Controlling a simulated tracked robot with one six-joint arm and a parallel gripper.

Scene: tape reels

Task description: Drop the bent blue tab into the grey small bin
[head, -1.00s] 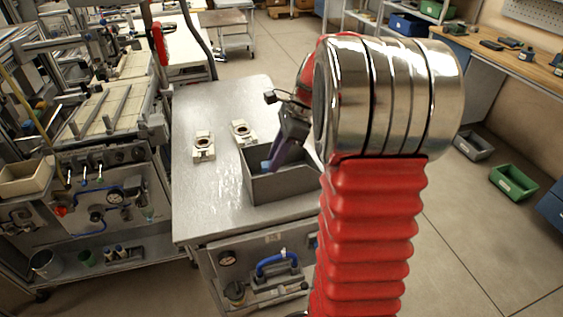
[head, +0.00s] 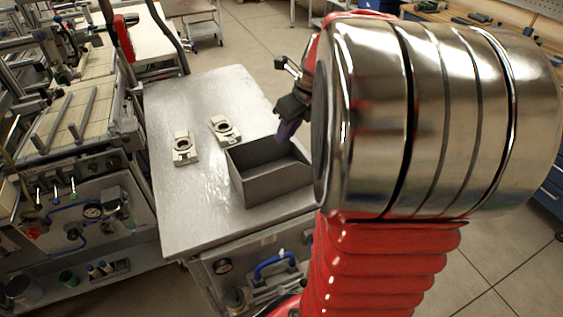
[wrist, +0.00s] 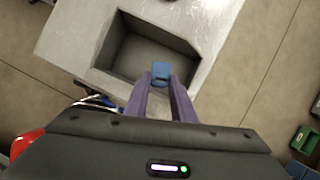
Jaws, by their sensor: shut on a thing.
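The grey small bin (head: 280,184) stands open-topped on the metal table, and its inside looks empty in the wrist view (wrist: 112,43). My gripper (head: 284,136) is at the bin's far right side in the head view, its fingers pointing down near the rim. In the wrist view my gripper (wrist: 161,86) has its two purple fingers shut on the blue tab (wrist: 161,69). The tab shows at the fingertips, over the near part of the bin's opening. Its bend cannot be made out. The tab is not clearly visible in the head view.
Two pale fixtures with dark round openings, one (head: 184,148) and another (head: 224,129), lie on the metal table (head: 190,205) left of and behind the bin. A machine bench (head: 85,170) stands to the left.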

